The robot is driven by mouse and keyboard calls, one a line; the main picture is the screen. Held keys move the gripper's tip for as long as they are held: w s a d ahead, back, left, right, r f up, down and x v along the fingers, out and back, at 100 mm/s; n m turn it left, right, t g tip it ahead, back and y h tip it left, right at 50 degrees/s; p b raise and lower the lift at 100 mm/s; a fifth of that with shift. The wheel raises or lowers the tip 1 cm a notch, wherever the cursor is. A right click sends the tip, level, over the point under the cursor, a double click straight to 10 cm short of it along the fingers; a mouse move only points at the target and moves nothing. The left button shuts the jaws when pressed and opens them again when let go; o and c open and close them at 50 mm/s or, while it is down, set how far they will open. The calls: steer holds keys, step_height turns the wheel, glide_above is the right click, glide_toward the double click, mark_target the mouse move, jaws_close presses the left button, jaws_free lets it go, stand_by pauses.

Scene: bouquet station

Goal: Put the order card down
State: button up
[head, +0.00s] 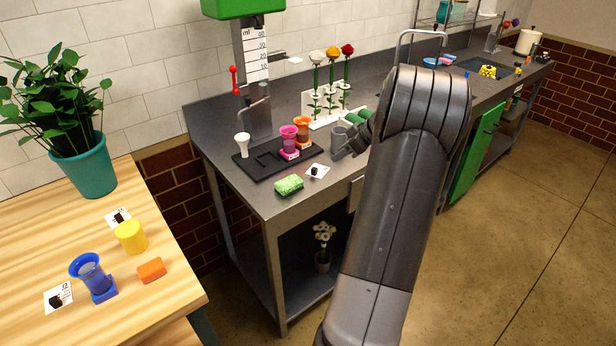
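A small white card (318,172) with a dark mark shows at the front edge of the grey counter (285,208), right of a green sponge (289,185). I cannot tell whether it rests on the counter or is held just above it. Two similar cards are on the wooden table: one behind the yellow cylinder (119,217) and one left of the blue vase (59,299). Which is the order card is not clear. My gripper (340,154) is dark and small, just above and right of the counter card; its fingertips are partly hidden and hard to make out.
Flowers (331,75) stand in a white rack behind. Counter space left of the sponge is bare.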

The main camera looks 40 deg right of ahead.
steer(key=s+a+r+g, duration=0.1)
steer(key=a+r, duration=0.3)
steer(key=a, duration=0.5)
steer(key=s+a+r+m+g+h, duration=0.1)
steer(key=a+r, duration=0.2)
steer(key=a, duration=0.7)
steer(key=s+a+r+g, duration=0.1)
steer(key=a+r, duration=0.3)
steer(key=a, duration=0.5)
steer(key=s+a+m+t+h, duration=0.1)
steer(key=s+a+m+h, duration=0.1)
steer(key=s+a, duration=1.4)
steer(key=s+m, duration=0.1)
steer(key=s, duration=0.1)
steer(key=shift+s+r+m, duration=0.2)
steer(key=shift+s+m, duration=0.1)
